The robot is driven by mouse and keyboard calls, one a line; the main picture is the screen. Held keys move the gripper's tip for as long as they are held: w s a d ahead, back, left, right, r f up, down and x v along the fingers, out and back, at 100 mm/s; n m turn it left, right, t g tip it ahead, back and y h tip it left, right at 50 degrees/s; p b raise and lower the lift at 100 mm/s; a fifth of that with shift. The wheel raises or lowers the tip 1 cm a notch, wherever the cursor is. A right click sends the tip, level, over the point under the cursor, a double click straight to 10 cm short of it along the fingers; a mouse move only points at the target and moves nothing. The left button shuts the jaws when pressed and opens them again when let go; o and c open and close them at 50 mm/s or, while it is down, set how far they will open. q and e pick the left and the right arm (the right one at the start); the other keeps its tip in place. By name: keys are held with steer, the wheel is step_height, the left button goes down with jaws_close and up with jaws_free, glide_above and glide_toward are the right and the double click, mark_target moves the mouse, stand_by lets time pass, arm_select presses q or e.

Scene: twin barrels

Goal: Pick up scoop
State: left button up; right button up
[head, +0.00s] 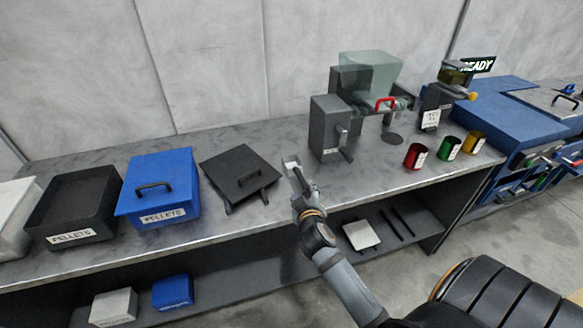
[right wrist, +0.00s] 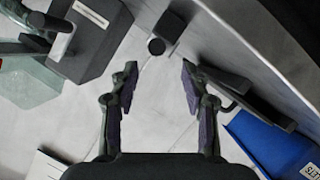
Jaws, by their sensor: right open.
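My right gripper (head: 292,168) is open and empty above the bench, between the grey machine and the black lid. In the right wrist view its two fingers (right wrist: 159,76) stand wide apart with bare bench top between them. A small dark object with a rounded cup-like end (right wrist: 157,46) and a blocky part beyond it lies near the bench's front edge, just past the fingertips. It looks like the scoop, but its shape is not fully clear. In the head view I cannot make it out; my right arm covers that spot. My left gripper is not in view.
The grey machine (head: 326,125) stands right of my gripper; the black lid (head: 240,172) lies left. Further left are a blue bin (head: 163,205) and a black bin (head: 72,200) labelled pellets. Red (head: 414,157), green (head: 449,148) and yellow (head: 474,143) cups stand at right.

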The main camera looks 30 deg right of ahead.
mark_target(301, 181)
steer(key=x, duration=0.5)
steer(key=shift+w+d+r+p, duration=0.2)
steer(key=shift+w+p, duration=0.1)
steer(key=shift+p, duration=0.1)
steer(key=x, duration=0.4)
steer(key=shift+p, duration=0.35)
steer(key=shift+w+d+f, duration=0.15)
steer(key=shift+w, duration=0.1)
steer(key=shift+s, duration=0.1)
steer(key=shift+c, duration=0.9)
jaws_close()
